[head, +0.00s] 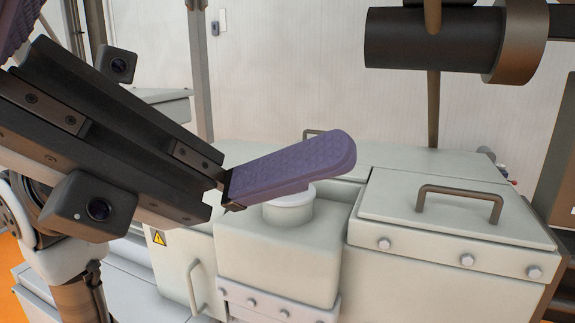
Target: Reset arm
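My gripper (190,78) is at the left, with a wide dark body. One long purple textured finger (292,167) points right and slightly up, in front of the pale machine. Part of a second purple finger (14,27) shows in the top left corner, cut off by the edge. The two fingers are far apart and nothing shows between them. The first finger overlaps a round white cap (290,200) on the machine; I cannot tell whether they touch.
The pale machine (262,270) fills the lower middle. A lidded box (455,208) with a dark handle (460,190) stands at the right. A dark cylinder (430,40) hangs at the upper right. Open space lies before the white wall (290,80).

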